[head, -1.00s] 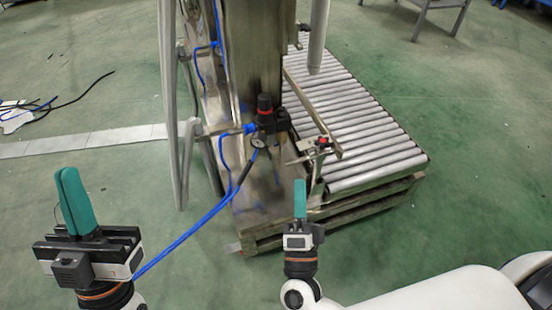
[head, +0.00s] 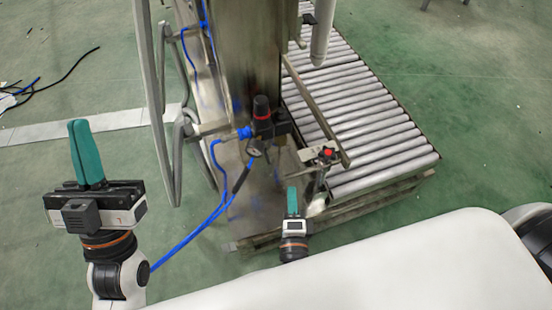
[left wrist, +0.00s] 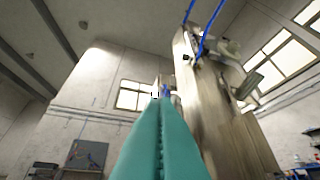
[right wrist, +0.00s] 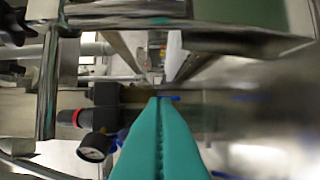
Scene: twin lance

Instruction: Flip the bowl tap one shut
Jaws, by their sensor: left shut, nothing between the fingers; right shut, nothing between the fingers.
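I cannot make out a part that is clearly bowl tap one. A steel machine column (head: 252,60) stands ahead, with a pressure regulator (head: 263,125) with a black and red knob on its front. The regulator and its gauge also show at the left of the right wrist view (right wrist: 95,146). My left gripper (head: 79,124) has its teal fingers pressed together, pointing up, over open floor left of the machine. My right gripper (head: 292,190) is shut and empty, in front of the machine's base and below the regulator. The left wrist view shows its shut fingers (left wrist: 160,105) pointing toward the machine's upper part.
A roller conveyor (head: 370,125) lies right of the column, with a small red-knobbed fitting (head: 327,153) at its near-left edge. Blue hoses (head: 200,228) run down from the regulator. A grey tube frame (head: 153,80) stands left.

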